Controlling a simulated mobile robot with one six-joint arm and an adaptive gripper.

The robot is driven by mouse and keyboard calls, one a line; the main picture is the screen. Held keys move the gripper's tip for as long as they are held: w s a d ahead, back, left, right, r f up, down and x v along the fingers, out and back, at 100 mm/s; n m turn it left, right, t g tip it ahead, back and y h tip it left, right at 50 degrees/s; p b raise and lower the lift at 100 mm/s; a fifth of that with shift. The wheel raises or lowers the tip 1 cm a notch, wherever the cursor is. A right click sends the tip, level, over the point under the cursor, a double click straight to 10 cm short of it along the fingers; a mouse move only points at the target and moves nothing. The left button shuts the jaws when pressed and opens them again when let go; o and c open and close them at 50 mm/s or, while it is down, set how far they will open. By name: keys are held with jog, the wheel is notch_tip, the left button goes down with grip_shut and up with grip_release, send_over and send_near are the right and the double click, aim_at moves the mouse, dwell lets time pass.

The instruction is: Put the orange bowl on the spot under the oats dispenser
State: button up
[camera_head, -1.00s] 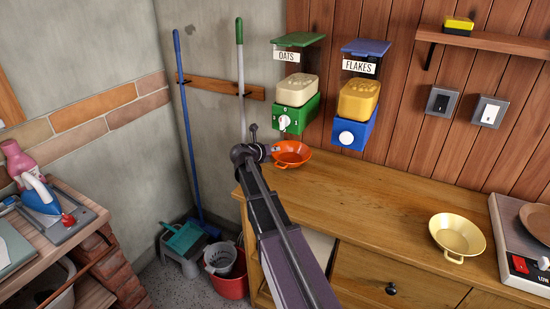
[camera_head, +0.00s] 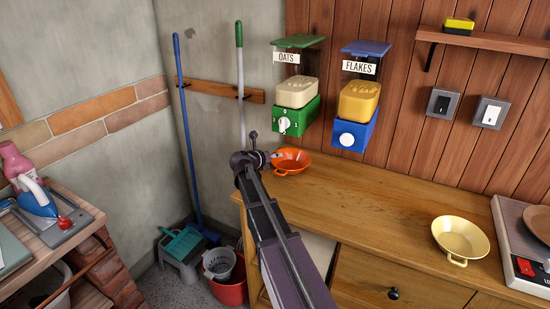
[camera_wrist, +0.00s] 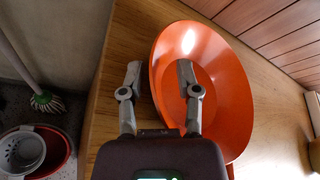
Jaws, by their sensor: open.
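The orange bowl (camera_head: 293,160) stands upright on the wooden counter (camera_head: 360,210), below the green oats dispenser (camera_head: 297,95) on the wall. My gripper (camera_head: 274,156) is at the bowl's left side in the head view. In the wrist view the open fingers of my gripper (camera_wrist: 159,82) are apart, one over the inside of the orange bowl (camera_wrist: 222,85) and one outside its left rim. The rim lies between them, and I cannot tell whether either finger touches it. The spot under the dispenser is not visible.
A blue flakes dispenser (camera_head: 359,98) hangs right of the oats one. The counter's middle is clear. A mop handle (camera_head: 240,80) leans at the left.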

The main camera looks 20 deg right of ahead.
jog(key=shift+a, duration=0.1)
jog(key=p+v, duration=0.4)
jog(key=v, duration=0.8)
